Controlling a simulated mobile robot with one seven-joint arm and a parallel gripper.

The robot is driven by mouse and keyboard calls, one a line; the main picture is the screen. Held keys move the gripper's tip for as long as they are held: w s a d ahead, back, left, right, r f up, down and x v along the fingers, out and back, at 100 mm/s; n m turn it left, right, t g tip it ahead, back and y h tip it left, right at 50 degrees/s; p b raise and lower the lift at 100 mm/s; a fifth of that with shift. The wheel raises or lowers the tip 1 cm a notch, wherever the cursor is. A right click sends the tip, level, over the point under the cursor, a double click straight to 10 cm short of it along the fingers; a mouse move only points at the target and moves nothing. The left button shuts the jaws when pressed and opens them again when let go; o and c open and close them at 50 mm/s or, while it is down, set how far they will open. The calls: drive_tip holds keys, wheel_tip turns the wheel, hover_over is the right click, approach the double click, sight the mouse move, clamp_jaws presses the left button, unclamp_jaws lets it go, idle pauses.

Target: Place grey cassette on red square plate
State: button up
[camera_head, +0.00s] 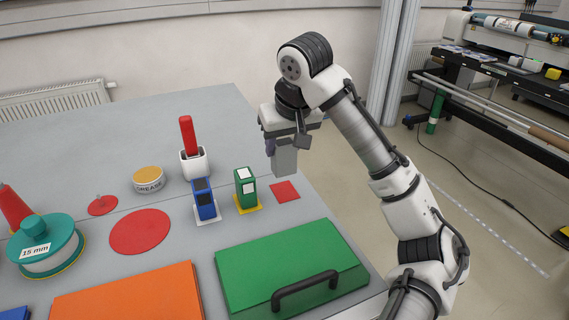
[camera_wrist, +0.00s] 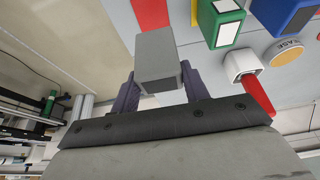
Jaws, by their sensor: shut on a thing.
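My gripper (camera_head: 284,150) is shut on the grey cassette (camera_head: 285,163) and holds it above the table's right side. In the wrist view the cassette (camera_wrist: 158,58) sits between the two purple fingers of my gripper (camera_wrist: 158,82). The red square plate (camera_head: 285,191) lies flat and bare on the table, just below and beside the cassette in the head view. In the wrist view the plate (camera_wrist: 151,14) shows partly, beyond the cassette's end. The cassette appears apart from the plate, but the exact height is hard to tell.
A green cassette (camera_head: 245,187) stands on a yellow plate (camera_head: 248,210) close left of the red square. A blue cassette (camera_head: 204,199), a white holder with a red handle (camera_head: 193,162), a grease tin (camera_head: 148,179) and a green lidded box (camera_head: 290,262) are nearby.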

sight(285, 164)
drive_tip(key=shift+f, duration=2.6)
drive_tip(key=o, duration=1)
drive_tip(key=shift+f, duration=0.1)
drive_tip(key=v, duration=1.2)
drive_tip(key=shift+s, duration=0.1)
